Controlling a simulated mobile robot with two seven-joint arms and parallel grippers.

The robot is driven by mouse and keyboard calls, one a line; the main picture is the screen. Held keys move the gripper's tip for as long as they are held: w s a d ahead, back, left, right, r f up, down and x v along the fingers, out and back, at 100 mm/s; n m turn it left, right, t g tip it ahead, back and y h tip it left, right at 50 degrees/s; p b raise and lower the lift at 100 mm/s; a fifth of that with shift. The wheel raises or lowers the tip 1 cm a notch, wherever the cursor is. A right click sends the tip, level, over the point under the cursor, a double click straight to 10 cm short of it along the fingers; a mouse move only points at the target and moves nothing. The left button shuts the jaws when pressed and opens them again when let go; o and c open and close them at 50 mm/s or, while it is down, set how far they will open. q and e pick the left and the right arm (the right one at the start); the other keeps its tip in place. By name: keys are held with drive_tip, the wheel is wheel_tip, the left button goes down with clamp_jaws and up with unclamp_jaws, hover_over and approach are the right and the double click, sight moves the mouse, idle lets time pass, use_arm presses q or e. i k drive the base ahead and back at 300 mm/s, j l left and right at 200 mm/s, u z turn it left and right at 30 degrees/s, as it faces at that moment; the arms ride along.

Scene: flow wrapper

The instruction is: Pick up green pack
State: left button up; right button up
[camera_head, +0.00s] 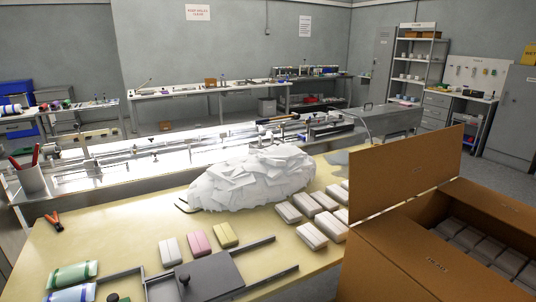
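A green pack (73,275) with pale ends lies at the front left of the yellow table. A blue-and-white pack (70,294) lies just in front of it, cut by the bottom edge of the view. A yellow-green block (225,235) lies further right, beside a pink block (198,243) and a pale grey block (170,251). I cannot tell either gripper in this view, and nothing is seen touching the green pack.
A grey plate with a black knob (208,277) and rails stands right of the packs. A white heap (254,178) covers the table's middle. White blocks (313,235) lie beside an open cardboard box (420,250). Orange-handled pliers (54,221) and a cup (32,178) are at left.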

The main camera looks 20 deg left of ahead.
sight(68, 275)
drive_tip(key=j+z, duration=0.1)
drive_tip(key=j, duration=0.35)
drive_tip(key=k+j+z, duration=0.15)
drive_tip(key=j, duration=0.3)
drive_tip(key=j+z, duration=0.1)
drive_tip(key=j, duration=0.35)
drive_tip(key=k+j+z, duration=0.15)
drive_tip(key=j, duration=0.3)
drive_tip(key=j+z, duration=0.1)
drive_tip(key=j, duration=0.35)
drive_tip(key=k+j+z, duration=0.15)
drive_tip(key=j, duration=0.25)
drive_tip(key=k+j, duration=0.1)
drive_tip(key=j, duration=0.3)
drive_tip(key=k+j, duration=0.1)
drive_tip(key=j, duration=0.3)
drive_tip(key=k+j+z, duration=0.1)
drive_tip(key=j, duration=0.35)
drive_tip(key=k+l+u, duration=0.15)
drive_tip(key=u, duration=0.15)
drive_tip(key=k+l+u, duration=0.15)
drive_tip(key=l+u, duration=0.15)
drive_tip(key=i+j+z, duration=0.2)
drive_tip(key=z, duration=0.15)
drive_tip(key=i+j+z, duration=0.15)
drive_tip(key=j+z, duration=0.15)
